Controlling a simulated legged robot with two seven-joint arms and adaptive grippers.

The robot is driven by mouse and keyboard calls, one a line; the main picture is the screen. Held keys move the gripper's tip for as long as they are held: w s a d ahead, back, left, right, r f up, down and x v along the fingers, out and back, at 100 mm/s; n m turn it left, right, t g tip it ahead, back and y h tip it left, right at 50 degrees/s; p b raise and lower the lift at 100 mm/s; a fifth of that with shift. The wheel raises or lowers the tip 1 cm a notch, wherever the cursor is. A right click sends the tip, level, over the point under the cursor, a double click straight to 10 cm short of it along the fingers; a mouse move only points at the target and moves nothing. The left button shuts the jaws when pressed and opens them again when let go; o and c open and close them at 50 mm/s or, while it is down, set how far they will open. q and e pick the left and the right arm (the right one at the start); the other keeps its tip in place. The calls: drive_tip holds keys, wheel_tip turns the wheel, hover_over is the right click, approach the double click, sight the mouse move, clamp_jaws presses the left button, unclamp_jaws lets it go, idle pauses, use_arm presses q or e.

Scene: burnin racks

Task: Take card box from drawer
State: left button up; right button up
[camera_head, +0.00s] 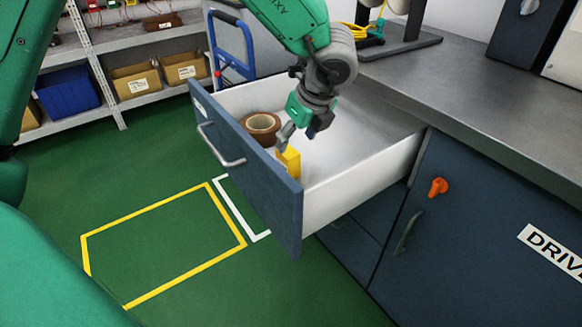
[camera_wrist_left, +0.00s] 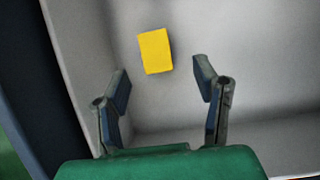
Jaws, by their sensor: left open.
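The yellow card box (camera_head: 289,160) stands in the open drawer (camera_head: 345,203), close to the inside of its blue front panel. My left gripper (camera_head: 297,137) reaches down into the drawer from above, just over the card box. In the left wrist view the yellow card box (camera_wrist_left: 155,51) lies ahead of the fingertips, between their lines and nearer the left finger. The left gripper (camera_wrist_left: 162,82) is open with nothing between its fingers. My right gripper is not in view.
A brown tape roll (camera_head: 261,126) lies in the drawer to the left of the card box. The grey countertop (camera_head: 470,85) is at the right, above blue cabinets. A blue trolley (camera_head: 232,45) and a shelf with bins (camera_head: 137,80) stand behind.

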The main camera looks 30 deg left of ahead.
sight(290, 152)
use_arm(q)
drive_tip(key=shift+w+a+f, duration=0.1)
drive_tip(key=shift+a+f, duration=0.65)
drive_tip(key=shift+f, duration=0.2)
drive_tip(key=x, duration=0.1)
drive_tip(key=b+x, duration=0.1)
drive_tip(key=x, duration=0.1)
drive_tip(key=b+x, duration=0.1)
drive_tip(key=shift+d+f, duration=0.25)
drive_tip(key=shift+f, duration=0.1)
drive_tip(key=shift+r, duration=0.1)
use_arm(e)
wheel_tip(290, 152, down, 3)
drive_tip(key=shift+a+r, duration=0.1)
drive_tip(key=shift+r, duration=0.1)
use_arm(q)
drive_tip(key=shift+c, duration=0.4)
drive_tip(key=shift+a, duration=0.15)
drive_tip(key=c, duration=1.2)
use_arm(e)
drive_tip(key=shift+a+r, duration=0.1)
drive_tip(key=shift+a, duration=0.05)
